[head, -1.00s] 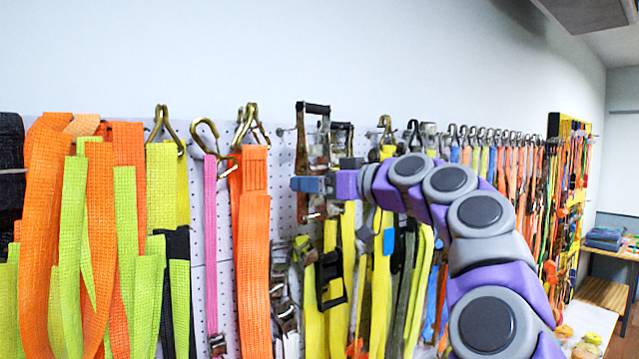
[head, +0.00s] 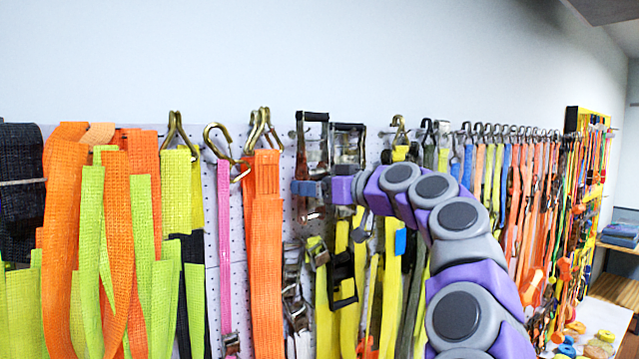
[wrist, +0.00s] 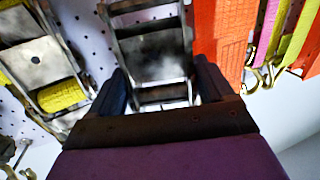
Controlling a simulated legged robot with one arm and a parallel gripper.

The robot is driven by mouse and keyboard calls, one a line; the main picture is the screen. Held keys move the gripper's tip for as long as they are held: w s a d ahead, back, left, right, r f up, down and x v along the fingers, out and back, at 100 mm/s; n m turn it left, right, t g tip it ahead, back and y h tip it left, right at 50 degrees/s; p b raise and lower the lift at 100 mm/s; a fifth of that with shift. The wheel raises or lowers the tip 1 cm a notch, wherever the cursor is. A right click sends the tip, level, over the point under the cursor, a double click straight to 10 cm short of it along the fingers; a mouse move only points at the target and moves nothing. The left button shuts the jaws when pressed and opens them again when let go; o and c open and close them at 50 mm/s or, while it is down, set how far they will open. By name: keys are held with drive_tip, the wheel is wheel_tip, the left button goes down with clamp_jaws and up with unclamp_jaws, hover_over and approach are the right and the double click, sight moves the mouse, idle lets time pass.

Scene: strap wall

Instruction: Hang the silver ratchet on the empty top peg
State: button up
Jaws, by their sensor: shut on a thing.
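The silver ratchet (head: 313,150), a metal frame with a black handle at its top, stands upright in front of the pegboard in the head view. My gripper (head: 309,187) is shut on its lower part. In the wrist view the ratchet (wrist: 152,55) sits between the two dark blue fingers of my gripper (wrist: 160,92). The top peg is not clearly seen; a small peg end (head: 291,134) shows just left of the ratchet. I cannot tell whether the ratchet touches a peg.
A second ratchet (head: 348,148) with yellow webbing hangs close on the right. An orange strap (head: 266,230) and a pink strap (head: 224,260) hang on the left from brass hooks (head: 262,128). Many straps line the wall to the right. The wall above is bare.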

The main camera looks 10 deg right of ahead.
drive_tip(key=shift+w+a+p, duration=0.3)
drive_tip(key=shift+w+p, duration=0.3)
drive_tip(key=shift+w, duration=0.1)
drive_tip(key=shift+w+a+p, duration=0.25)
drive_tip(key=shift+w+p, duration=0.3)
drive_tip(key=shift+w, duration=0.1)
drive_tip(key=shift+w+a+f+b, duration=0.15)
drive_tip(key=shift+w+f+b, duration=0.2)
drive_tip(key=shift+w+f, duration=0.3)
drive_tip(key=shift+s, duration=0.1)
drive_tip(key=o, duration=1.7)
drive_tip(key=shift+o, duration=0.3)
drive_tip(key=shift+f, duration=0.1)
